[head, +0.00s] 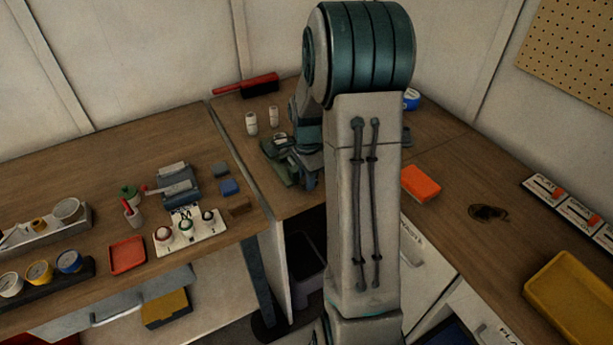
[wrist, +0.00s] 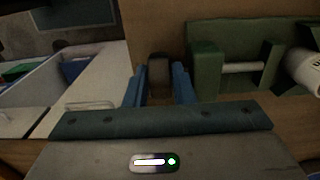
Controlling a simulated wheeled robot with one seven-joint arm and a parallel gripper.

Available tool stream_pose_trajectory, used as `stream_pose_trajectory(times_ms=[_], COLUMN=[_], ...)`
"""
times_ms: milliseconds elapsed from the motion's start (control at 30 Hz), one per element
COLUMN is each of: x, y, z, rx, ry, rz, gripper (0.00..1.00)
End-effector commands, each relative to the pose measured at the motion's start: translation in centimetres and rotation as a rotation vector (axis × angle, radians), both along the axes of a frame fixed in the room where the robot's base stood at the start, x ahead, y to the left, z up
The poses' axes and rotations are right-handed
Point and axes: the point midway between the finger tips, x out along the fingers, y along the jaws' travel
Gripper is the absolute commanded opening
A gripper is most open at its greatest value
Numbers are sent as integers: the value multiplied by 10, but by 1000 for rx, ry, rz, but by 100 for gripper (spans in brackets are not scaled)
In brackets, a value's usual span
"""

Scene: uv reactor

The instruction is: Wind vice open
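The green vice (head: 278,160) sits in the far corner of the bench, partly hidden behind my arm. In the wrist view the green vice (wrist: 205,68) lies on the right, with two upright jaws, a gap between them and a pale rod across that gap. A dark grey handle or knob (wrist: 159,74) stands to its left. My gripper (wrist: 159,80) has its two blue fingers on either side of this dark piece. I cannot tell whether the fingers touch it. In the head view my gripper (head: 309,180) is mostly hidden by my arm, beside the vice.
Two white bottles (head: 263,120) stand behind the vice; a white cylinder (wrist: 306,72) is at the wrist view's right edge. A red-handled tool (head: 246,85) lies along the back wall. An orange block (head: 421,183) lies right of my arm. The left bench (head: 105,185) holds several small items.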

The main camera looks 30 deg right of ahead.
Motion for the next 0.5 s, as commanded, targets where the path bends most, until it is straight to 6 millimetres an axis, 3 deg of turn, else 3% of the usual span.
stream_pose_trajectory(times_ms=[500], x=[1], y=[5], z=[-5], rx=[-114], ry=[-7], rz=[7], gripper=[0])
